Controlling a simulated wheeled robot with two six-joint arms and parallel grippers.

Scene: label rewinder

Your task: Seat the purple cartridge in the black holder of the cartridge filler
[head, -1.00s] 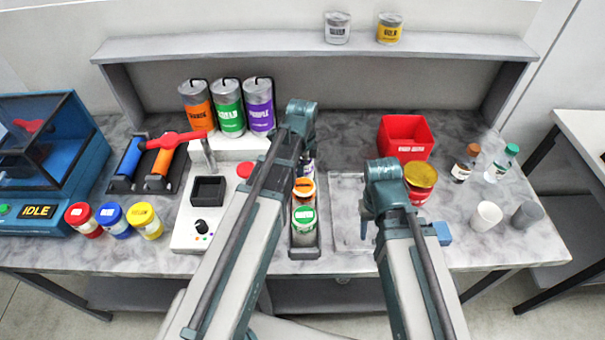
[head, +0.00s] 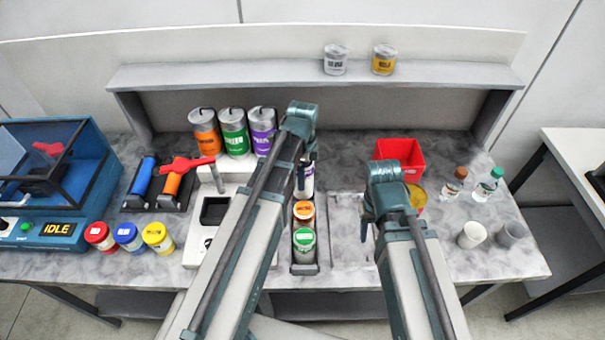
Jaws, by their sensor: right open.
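The purple cartridge (head: 307,182), white with a purple band, stands at the back of a narrow grey tray (head: 305,269), partly hidden by my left arm. The black holder (head: 213,211) is a square cup on the white cartridge filler (head: 197,247); it looks empty, and my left arm covers part of the filler. My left gripper (head: 301,182) points down close to the purple cartridge; its fingers are mostly hidden, so I cannot tell if it touches or holds it. My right gripper (head: 365,228) is open, pointing down over the table right of the tray.
Orange (head: 303,211) and green (head: 304,240) cartridges stand in the tray's front. Orange, green and purple cans (head: 263,135) stand behind the filler. Left are coloured jars (head: 127,237) and a blue machine (head: 50,190). A red bin (head: 399,155), bottles and cups (head: 472,235) are right.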

